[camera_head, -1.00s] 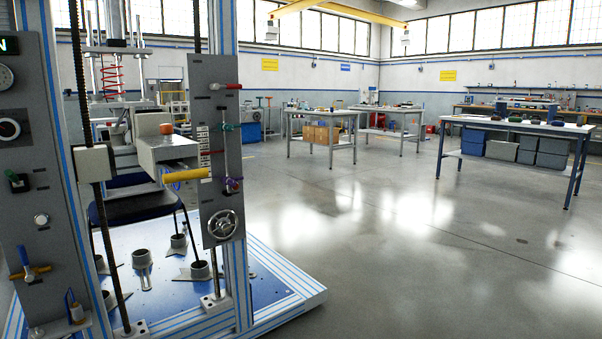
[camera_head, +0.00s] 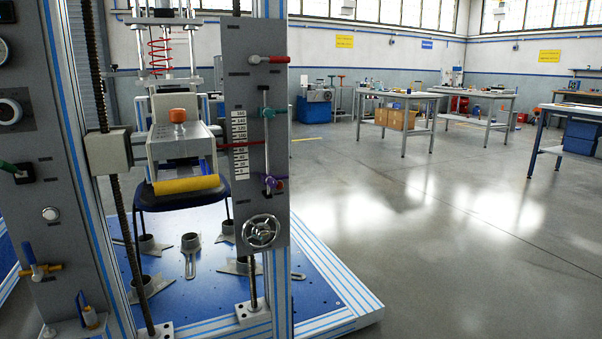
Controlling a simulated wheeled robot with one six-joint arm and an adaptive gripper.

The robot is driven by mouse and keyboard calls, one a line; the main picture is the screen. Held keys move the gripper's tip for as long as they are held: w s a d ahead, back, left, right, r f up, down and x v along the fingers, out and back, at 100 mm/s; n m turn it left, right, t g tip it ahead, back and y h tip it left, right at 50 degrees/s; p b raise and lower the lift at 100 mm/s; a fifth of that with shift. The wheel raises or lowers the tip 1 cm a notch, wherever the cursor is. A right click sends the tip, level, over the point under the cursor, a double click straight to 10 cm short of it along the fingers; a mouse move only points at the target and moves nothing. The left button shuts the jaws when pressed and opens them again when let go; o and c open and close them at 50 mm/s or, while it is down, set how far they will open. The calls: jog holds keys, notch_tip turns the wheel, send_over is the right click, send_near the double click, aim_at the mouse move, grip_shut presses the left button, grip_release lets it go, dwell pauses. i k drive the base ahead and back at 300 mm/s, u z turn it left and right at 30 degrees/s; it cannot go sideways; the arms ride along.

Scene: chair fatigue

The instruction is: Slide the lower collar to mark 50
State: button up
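A thin vertical rod (camera_head: 266,150) is fixed on the right grey panel (camera_head: 254,90) of the test machine. A teal upper collar (camera_head: 268,113) sits higher on the rod, near the top of the scale. The white scale strip (camera_head: 240,150) is left of the rod; its numbers are small, with 160 at the top. A red pointer (camera_head: 240,144) crosses the scale around its middle. My gripper is not in view.
A red-handled lever (camera_head: 268,60) is above the rod and a handwheel (camera_head: 261,231) below it. A chair seat (camera_head: 180,195) stands under the press head (camera_head: 180,150). The blue base plate (camera_head: 340,300) juts out in front. The floor (camera_head: 450,260) to the right is clear.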

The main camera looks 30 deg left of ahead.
aim_at(263, 176)
jog(key=u, duration=0.55)
jog(key=i, duration=1)
jog(key=u, duration=0.75)
